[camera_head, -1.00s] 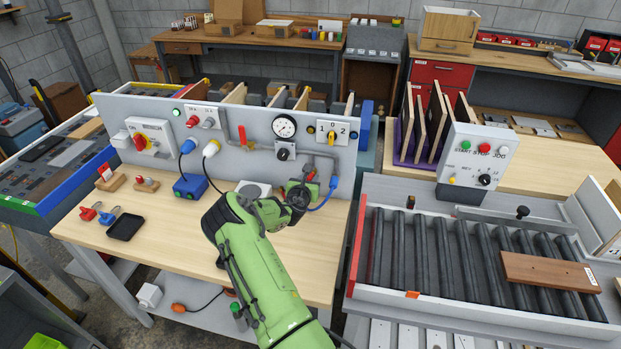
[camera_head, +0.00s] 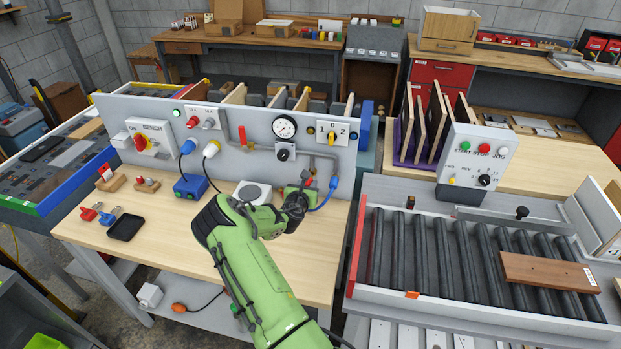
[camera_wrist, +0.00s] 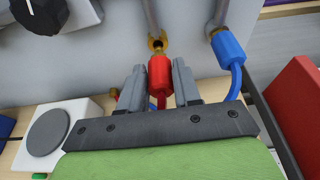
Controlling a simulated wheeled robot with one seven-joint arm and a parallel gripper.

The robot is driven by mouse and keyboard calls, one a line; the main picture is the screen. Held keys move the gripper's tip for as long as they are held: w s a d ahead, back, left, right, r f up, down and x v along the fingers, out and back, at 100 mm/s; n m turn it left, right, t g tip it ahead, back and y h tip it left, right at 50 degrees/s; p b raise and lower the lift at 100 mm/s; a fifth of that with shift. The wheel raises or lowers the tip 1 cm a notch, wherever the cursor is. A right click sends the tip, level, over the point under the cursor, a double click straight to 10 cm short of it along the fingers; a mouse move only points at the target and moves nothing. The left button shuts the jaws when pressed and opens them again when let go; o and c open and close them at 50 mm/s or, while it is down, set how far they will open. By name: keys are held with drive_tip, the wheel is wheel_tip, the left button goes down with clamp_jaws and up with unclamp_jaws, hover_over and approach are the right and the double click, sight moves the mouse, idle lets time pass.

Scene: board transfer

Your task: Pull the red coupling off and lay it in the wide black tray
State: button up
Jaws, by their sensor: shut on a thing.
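The red coupling (camera_wrist: 160,76) is between the two fingers of my gripper (camera_wrist: 159,90) in the wrist view, and the fingers are shut on it. A brass port (camera_wrist: 156,44) on a grey pipe shows just above it, with a dark open end facing the coupling; the coupling appears slightly apart from it. In the head view my gripper (camera_head: 297,205) is in front of the panel's lower right, and the coupling is hard to make out there. A black tray (camera_head: 125,228) lies on the bench's left part and looks empty.
A blue coupling with a blue hose (camera_wrist: 229,55) is close to the right finger. A white box with a round grey top (camera_wrist: 55,125) stands left of my gripper. Red and blue clamps (camera_head: 98,213) lie beside the tray. The bench middle (camera_head: 165,240) is clear.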

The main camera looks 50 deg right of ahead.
drive_tip(key=shift+s+a, duration=0.15)
drive_tip(key=shift+a, duration=0.2)
drive_tip(key=shift+s+a, duration=0.3)
drive_tip(key=shift+a, duration=0.4)
drive_tip(key=shift+s+a, duration=0.3)
drive_tip(key=shift+a, duration=0.35)
drive_tip(key=shift+s+a, duration=0.3)
drive_tip(key=shift+a, duration=0.4)
drive_tip(key=w+a+r+n+t+y, duration=0.1)
drive_tip(key=w+a+n+t+y, duration=0.2)
drive_tip(key=a, duration=0.8)
drive_tip(key=w+a+r+n+t+y, duration=0.15)
drive_tip(key=w+a, duration=0.45)
drive_tip(key=a, duration=0.6)
drive_tip(key=s+a+r+n+t+y, duration=0.1)
drive_tip(key=a+r+n+t+y, duration=0.15)
drive_tip(key=a, duration=0.75)
drive_tip(key=s+a+r+n+t+y, duration=0.1)
drive_tip(key=s+a+n+y, duration=0.15)
drive_tip(key=a, duration=0.65)
drive_tip(key=s+m+g+h, duration=0.1)
drive_tip(key=m+h, duration=0.1)
drive_tip(key=s+m+g+h, duration=0.2)
drive_tip(key=h, duration=0.1)
drive_tip(key=s+f+m+g+h, duration=0.1)
drive_tip(key=s+m+h, duration=0.1)
drive_tip(key=shift+a+m+g+h, duration=0.25)
drive_tip(key=shift+a+g+h, duration=0.05)
drive_tip(key=shift+g+h, duration=0.1)
